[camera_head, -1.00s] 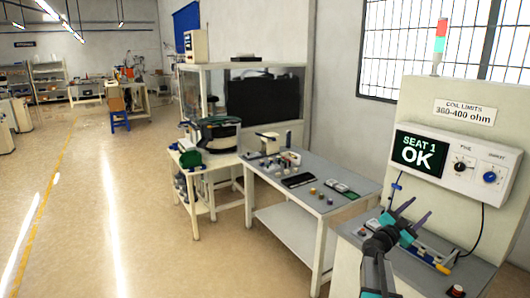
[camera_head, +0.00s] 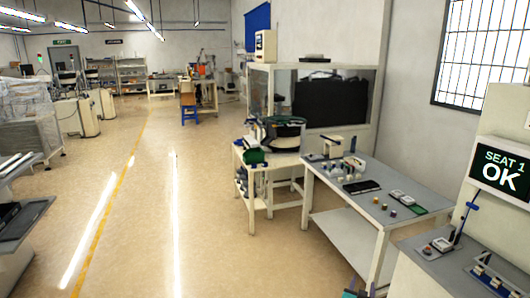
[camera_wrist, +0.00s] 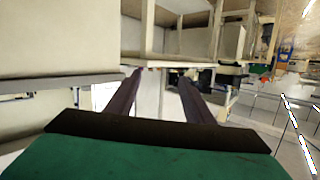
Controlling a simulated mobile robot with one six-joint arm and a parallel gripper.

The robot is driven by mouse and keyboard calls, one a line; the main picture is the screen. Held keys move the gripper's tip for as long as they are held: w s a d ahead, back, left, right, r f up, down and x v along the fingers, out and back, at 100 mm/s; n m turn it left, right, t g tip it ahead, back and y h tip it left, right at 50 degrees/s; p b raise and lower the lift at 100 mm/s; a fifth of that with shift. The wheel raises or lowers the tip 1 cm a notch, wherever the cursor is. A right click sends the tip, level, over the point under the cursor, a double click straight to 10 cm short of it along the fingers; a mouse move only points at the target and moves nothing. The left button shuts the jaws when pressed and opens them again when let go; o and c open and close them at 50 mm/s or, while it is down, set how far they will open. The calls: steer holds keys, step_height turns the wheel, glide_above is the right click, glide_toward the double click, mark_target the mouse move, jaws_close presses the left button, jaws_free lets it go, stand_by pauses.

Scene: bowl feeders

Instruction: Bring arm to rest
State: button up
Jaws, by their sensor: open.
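My gripper (camera_wrist: 160,88) shows in the wrist view with its two dark fingers apart and nothing between them. Beyond the fingers are pale table legs and shelf undersides, at a distance I cannot judge. In the head view only a small teal and dark bit of my arm shows at the bottom edge, in front of the grey-topped table, so its pose is mostly hidden.
A test station screen (camera_head: 503,172) reads "SEAT 1 OK" at the right edge. A grey-topped table (camera_head: 333,187) holds small parts. A white stand (camera_head: 284,160) carries a bowl feeder (camera_head: 277,134). Open floor (camera_head: 145,215) lies to the left.

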steer(key=s+a+f+n+g+y, duration=0.2)
steer(key=s+a+f+y, duration=0.1)
steer(key=a+f, duration=0.4)
steer(key=s+a+f+n+g+y, duration=0.1)
steer(key=s+a+f+n+y, duration=0.2)
steer(key=a+f, duration=0.45)
steer(key=s+a+f+n+g+y, duration=0.1)
steer(key=s+a+f+g, duration=0.1)
steer(key=s+a+f, duration=0.3)
steer(key=s+a+f+g+y, duration=0.1)
steer(key=s+a+f+g, duration=0.2)
steer(key=s, duration=0.4)
steer(key=s+a+f+n+g, duration=0.1)
steer(key=s+f+g, duration=0.2)
steer(key=s, duration=0.5)
steer(key=s+a+f+g, duration=0.1)
steer(key=s+f+g, duration=0.15)
steer(key=s, duration=0.65)
steer(key=s+d+r+g, duration=0.1)
steer(key=s+g, duration=0.2)
steer(key=s, duration=0.3)
steer(key=s+d+r+g+h, duration=0.1)
steer(key=s+r+g, duration=0.1)
steer(key=s, duration=0.5)
steer(key=shift+s+d+m+g, duration=0.15)
steer(key=shift+d+m+g, duration=0.1)
steer(key=shift+m+g, duration=0.25)
